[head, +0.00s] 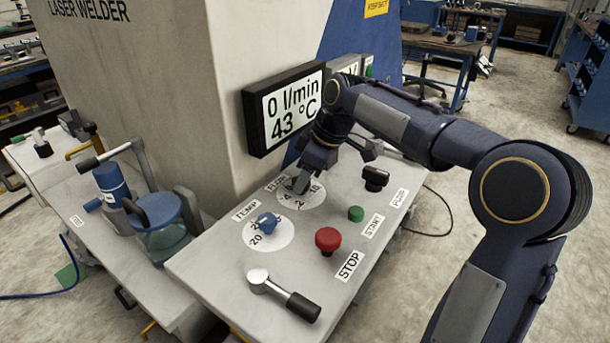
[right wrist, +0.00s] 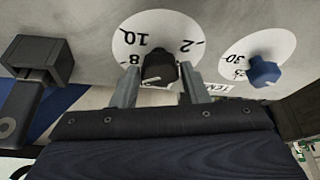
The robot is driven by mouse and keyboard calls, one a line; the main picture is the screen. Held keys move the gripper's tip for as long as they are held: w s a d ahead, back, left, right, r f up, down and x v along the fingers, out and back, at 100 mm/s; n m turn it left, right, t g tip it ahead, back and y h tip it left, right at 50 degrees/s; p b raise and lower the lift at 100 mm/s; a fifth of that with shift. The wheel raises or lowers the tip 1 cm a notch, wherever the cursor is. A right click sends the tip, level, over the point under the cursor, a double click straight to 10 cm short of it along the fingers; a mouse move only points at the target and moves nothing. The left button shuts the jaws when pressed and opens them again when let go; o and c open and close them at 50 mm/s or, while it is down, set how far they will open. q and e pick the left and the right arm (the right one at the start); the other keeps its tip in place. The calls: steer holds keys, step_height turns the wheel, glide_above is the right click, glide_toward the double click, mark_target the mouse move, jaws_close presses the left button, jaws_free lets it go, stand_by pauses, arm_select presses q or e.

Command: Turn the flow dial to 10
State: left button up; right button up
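The flow dial (right wrist: 125,42) is a white disc with numbers, among them 10, 8 and 2, and a black knob (right wrist: 159,68) at its centre. In the head view the flow dial (head: 313,199) is partly hidden by my right gripper (head: 302,184), which points down at it. In the right wrist view the two fingers of my right gripper (right wrist: 158,82) stand apart on either side of the knob, with a gap visible at least on the left. The knob's pointer setting is hard to read. The display (head: 291,106) reads 0 l/min and 43 °C. My left gripper is out of view.
A blue temperature knob (head: 267,223) sits in front of the flow dial. A red stop button (head: 328,240), a green start button (head: 356,214), a black switch (head: 375,179) and a lever (head: 284,295) stand on the same panel. A glass jar (head: 163,233) stands left.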

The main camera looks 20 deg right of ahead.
steer(key=c, duration=0.5)
steer(key=shift+c, duration=0.2)
steer(key=shift+m, duration=0.3)
steer(key=m, duration=0.2)
steer(key=m+h+p, duration=0.1)
steer(key=m, duration=0.1)
steer(key=m+t+h, duration=0.1)
steer(key=m, duration=0.1)
steer(key=shift+s+a+r+p, duration=0.1)
steer(key=shift+s+a+p, duration=0.05)
steer(key=shift+a+p, duration=0.15)
steer(key=m+h, duration=0.1)
steer(key=m, duration=0.1)
steer(key=shift+m+p, duration=0.3)
steer(key=shift+a+m+h, duration=0.15)
steer(key=shift+m+h, duration=0.65)
steer(key=shift+m, duration=0.8)
steer(key=o, duration=1)
